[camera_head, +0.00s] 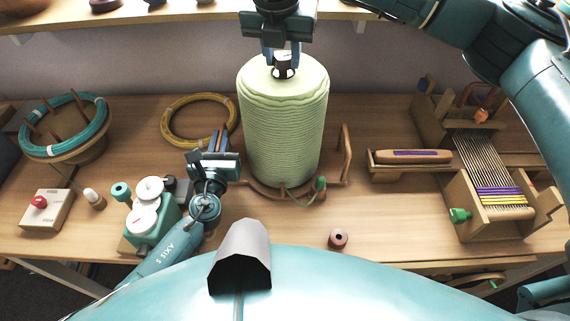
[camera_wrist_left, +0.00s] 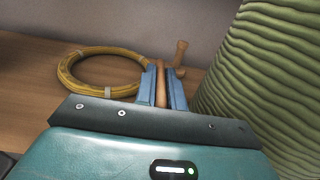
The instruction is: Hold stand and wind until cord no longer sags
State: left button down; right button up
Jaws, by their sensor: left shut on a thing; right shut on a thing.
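A large drum wound with pale green cord (camera_head: 285,120) stands upright at the middle of the table on a wooden stand (camera_head: 345,155). My left gripper (camera_head: 218,138) is left of the drum, shut on a wooden post of the stand; the left wrist view shows this post (camera_wrist_left: 161,86) between its blue fingers (camera_wrist_left: 162,90). My right gripper (camera_head: 282,54) is above the drum, shut on the dark knob (camera_head: 284,71) at its top.
A yellow coil (camera_head: 166,133) lies behind my left gripper. A teal coil on a pegged holder (camera_head: 75,152), a switch box (camera_head: 45,210) and a teal device with white dials (camera_head: 148,220) stand left. A small loom (camera_head: 470,220) stands right. A reddish spool (camera_head: 338,238) sits in front.

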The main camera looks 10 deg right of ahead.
jog(key=shift+m, duration=0.8)
jog(key=shift+h, duration=0.3)
jog(key=shift+a+m, duration=0.1)
jog(key=shift+m, duration=0.4)
jog(key=o, duration=0.4)
jog(key=shift+m, duration=0.3)
jog(key=shift+c, duration=0.2)
jog(key=shift+o, duration=1.4)
jog(key=shift+r, duration=0.15)
jog(key=shift+r, duration=2.85)
jog(key=shift+r, duration=0.1)
